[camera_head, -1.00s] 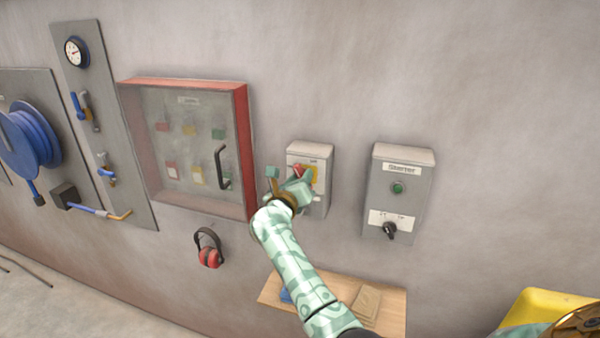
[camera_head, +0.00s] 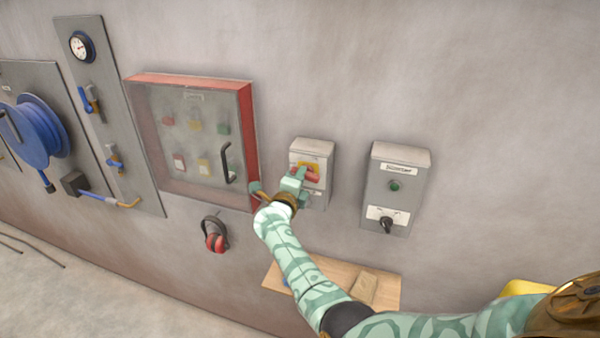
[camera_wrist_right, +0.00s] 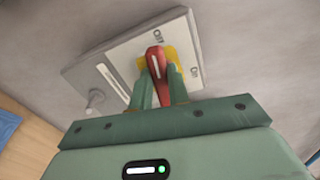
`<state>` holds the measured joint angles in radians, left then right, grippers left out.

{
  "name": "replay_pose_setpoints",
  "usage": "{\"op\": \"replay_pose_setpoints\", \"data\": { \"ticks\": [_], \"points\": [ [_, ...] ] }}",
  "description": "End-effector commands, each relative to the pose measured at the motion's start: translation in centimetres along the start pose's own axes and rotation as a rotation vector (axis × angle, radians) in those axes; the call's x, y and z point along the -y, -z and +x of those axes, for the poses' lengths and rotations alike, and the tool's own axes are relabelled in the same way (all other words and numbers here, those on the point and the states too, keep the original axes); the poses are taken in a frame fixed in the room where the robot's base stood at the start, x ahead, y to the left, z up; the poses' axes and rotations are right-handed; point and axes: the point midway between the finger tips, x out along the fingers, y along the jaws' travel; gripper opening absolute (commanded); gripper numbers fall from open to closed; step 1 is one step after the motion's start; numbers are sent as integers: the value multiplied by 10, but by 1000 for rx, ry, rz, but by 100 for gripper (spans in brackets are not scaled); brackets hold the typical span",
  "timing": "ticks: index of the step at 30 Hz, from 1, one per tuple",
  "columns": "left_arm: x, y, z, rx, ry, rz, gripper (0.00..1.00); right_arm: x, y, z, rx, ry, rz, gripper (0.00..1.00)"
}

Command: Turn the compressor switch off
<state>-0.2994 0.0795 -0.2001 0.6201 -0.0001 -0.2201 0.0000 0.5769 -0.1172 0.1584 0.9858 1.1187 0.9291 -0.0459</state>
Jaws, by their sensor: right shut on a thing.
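A grey switch box (camera_head: 323,152) hangs on the wall at centre, with a red handle (camera_head: 312,177) on a yellow plate. Its lettering is too small to read in the head view. My right gripper (camera_head: 299,180) is at its front, partly covering the box. In the right wrist view, the right gripper (camera_wrist_right: 162,76) is shut on the red handle (camera_wrist_right: 155,60), one finger on each side. The handle lies over the yellow plate (camera_wrist_right: 171,56) and points towards one of two small labels, which I cannot read surely. My left gripper is out of view.
Right of it is another grey box (camera_head: 407,165) with a green button and black knob. Left is a red-framed glazed cabinet (camera_head: 250,120) with a black handle. Red ear defenders (camera_head: 214,240) hang below it. A wooden shelf (camera_head: 386,293) lies under my right arm.

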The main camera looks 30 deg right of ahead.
Motion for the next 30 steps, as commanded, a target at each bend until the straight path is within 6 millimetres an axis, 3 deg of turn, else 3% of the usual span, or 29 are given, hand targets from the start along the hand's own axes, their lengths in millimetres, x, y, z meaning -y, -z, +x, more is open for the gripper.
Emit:
{"op": "replay_pose_setpoints", "data": {
  "ticks": [12,27,28,30],
  "points": [
    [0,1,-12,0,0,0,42,0,1,1,-3,2,-165,0],
    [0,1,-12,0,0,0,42,0,1,1,-3,3,-184,0],
    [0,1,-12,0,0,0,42,0,1,1,-3,3,-184,21],
    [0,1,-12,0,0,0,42,0,1,1,-3,3,-184,40]
  ]
}}
